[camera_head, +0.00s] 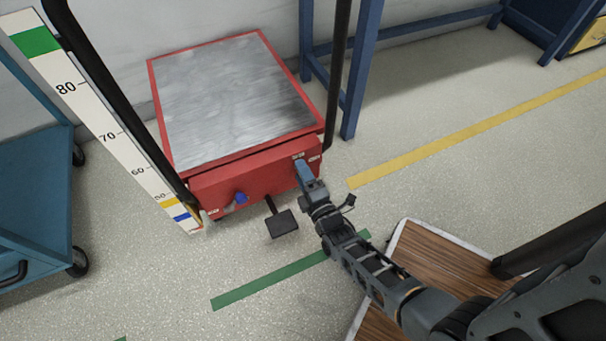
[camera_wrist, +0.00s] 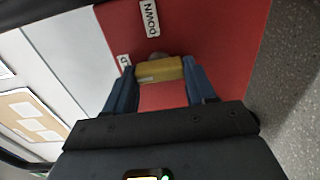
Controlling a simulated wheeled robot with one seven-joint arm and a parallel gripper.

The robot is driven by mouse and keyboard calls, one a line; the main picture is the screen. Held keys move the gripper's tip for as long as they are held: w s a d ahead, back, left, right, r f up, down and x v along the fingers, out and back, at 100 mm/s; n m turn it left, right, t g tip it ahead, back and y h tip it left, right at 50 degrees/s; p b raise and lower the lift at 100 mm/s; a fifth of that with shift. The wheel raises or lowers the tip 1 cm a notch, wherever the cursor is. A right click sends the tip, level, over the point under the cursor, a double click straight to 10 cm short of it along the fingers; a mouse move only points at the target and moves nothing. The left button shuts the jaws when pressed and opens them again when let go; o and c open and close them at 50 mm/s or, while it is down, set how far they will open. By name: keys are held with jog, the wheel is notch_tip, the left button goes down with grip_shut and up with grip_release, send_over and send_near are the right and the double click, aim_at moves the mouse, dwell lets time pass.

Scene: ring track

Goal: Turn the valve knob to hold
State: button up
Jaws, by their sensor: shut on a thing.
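The valve knob (camera_wrist: 158,71) is a yellow bar on a grey round stem, mounted on the red front panel (camera_wrist: 237,25) of the lift table. My gripper (camera_wrist: 160,82) has its blue fingers on either side of the knob, shut on it. The bar lies nearly level across the wrist view. A white label reading DOWN (camera_wrist: 149,18) is above the knob, and a second label (camera_wrist: 124,61), partly hidden, is at its left. In the head view my gripper (camera_head: 304,172) is at the panel's right end and hides the knob.
The lift table's grey platform (camera_head: 235,95) is bare. A blue knob (camera_head: 240,198) and a black pedal (camera_head: 283,224) are left of my gripper. A height scale (camera_head: 108,133) stands at the left, beside a teal cart (camera_head: 35,190).

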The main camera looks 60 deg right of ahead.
dwell(0.4)
jog(key=o, duration=1)
jog(key=shift+o, duration=0.2)
jog(key=p+v, duration=0.2)
jog(key=v, duration=0.5)
jog(key=shift+s+a, duration=0.25)
jog(key=shift+s, duration=0.1)
jog(key=s+a+r+m+y, duration=0.3)
jog(key=s+a+r+m, duration=0.1)
jog(key=s+a+r, duration=0.4)
jog(key=s+a+r+m+y, duration=0.2)
jog(key=s+a+r, duration=0.15)
jog(key=r, duration=0.35)
jog(key=s+a+r+m+y, duration=0.2)
jog(key=s+r+m+y, duration=0.15)
jog(key=r, duration=0.35)
notch_tip(320, 180, up, 43)
jog(key=s+m+y+p, duration=0.1)
jog(key=s+p, duration=0.1)
jog(key=p, duration=3.1)
jog(key=shift+s+a+r+m, duration=0.15)
jog(key=shift+s+a+m, duration=0.05)
jog(key=shift+a+m, duration=0.15)
